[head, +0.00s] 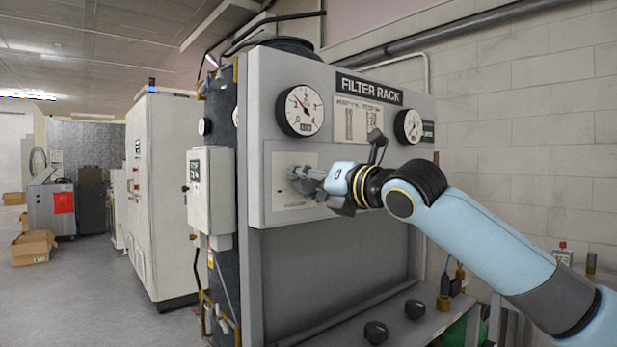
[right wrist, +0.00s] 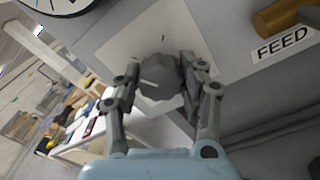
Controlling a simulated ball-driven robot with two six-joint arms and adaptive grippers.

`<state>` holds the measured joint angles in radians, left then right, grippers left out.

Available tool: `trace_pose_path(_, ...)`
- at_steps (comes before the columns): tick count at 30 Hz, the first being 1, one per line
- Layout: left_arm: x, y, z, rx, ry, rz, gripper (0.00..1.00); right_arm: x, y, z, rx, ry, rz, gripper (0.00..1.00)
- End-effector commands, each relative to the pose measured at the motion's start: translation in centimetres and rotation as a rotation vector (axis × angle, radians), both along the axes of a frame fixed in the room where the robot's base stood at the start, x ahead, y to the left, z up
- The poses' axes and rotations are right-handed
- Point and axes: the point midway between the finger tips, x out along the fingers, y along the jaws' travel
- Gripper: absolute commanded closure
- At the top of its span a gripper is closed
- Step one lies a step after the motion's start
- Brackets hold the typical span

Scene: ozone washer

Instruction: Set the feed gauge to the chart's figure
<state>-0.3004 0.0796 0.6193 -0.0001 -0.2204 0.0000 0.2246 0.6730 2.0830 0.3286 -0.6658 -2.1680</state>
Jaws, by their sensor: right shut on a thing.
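The filter rack panel (head: 262,100) carries a left gauge (head: 301,111) with a red needle tilted to the upper left, and a right gauge (head: 409,126). The chart (head: 345,118) is fixed between them under the rack's name sign; its figures are too small to read. My right gripper (head: 306,178) is at the white plate below the left gauge. In the right wrist view its fingers are shut on a grey faceted knob (right wrist: 160,78) with a pale pointer line; the fingers partly cover its sides. My left gripper is not in view.
A FEED label (right wrist: 283,44) sits beside a brass-coloured pipe (right wrist: 275,16) in the right wrist view. A grey box (head: 210,188) juts out at the rack's left side.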

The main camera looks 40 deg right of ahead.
Motion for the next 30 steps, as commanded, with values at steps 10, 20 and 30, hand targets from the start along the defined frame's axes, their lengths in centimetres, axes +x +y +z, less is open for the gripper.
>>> trace_pose_path(10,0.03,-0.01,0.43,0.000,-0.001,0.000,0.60,0.00,-0.03,-0.03,0.081,0.007,-0.001,0.91)
trace_pose_path(20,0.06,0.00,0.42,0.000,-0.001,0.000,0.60,0.00,-0.03,-0.05,0.085,0.007,-0.001,0.91)
trace_pose_path(30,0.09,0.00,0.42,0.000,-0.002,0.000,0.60,0.00,-0.01,-0.03,0.084,0.007,0.000,0.36)
